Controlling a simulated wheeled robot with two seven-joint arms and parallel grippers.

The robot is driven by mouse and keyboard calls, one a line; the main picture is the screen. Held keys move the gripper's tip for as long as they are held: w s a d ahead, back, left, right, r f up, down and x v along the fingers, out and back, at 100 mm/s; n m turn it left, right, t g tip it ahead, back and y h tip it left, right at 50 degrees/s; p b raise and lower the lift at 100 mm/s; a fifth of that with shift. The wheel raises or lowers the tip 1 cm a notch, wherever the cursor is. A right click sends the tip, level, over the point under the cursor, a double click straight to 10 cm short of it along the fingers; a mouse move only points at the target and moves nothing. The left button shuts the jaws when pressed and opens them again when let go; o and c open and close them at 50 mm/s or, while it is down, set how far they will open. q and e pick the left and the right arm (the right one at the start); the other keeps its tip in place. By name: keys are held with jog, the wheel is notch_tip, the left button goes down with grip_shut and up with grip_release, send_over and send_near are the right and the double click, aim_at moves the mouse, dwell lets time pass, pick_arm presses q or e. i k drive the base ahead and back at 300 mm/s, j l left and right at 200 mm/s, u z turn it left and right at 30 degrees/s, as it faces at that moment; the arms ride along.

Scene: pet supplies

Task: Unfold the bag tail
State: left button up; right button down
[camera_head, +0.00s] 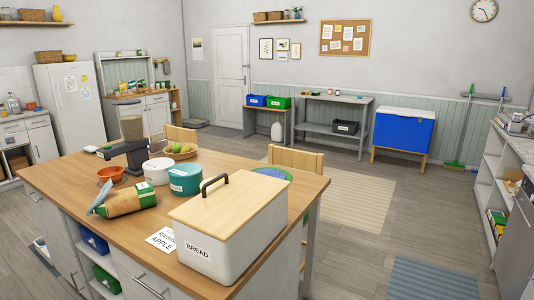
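A brown bag with a green band (128,201) lies on its side on the wooden island top, left of the bread box. A pale blue-grey piece (101,199) sticks up at the bag's left end. I cannot tell whether it is the bag's tail or a separate thing. Neither of my grippers is in view.
A white bread box (215,240) with a wooden lid stands right of the bag. An orange bowl (111,173), a white tub (158,171), a teal tub (185,179) and a black appliance (132,150) stand behind the bag. A paper sign (163,239) lies in front. The island's left end is mostly clear.

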aim_at(106, 189)
jog(key=i+j, duration=0.1)
jog(key=i, duration=0.35)
jog(key=i+j+z, duration=0.1)
jog(key=i, duration=0.35)
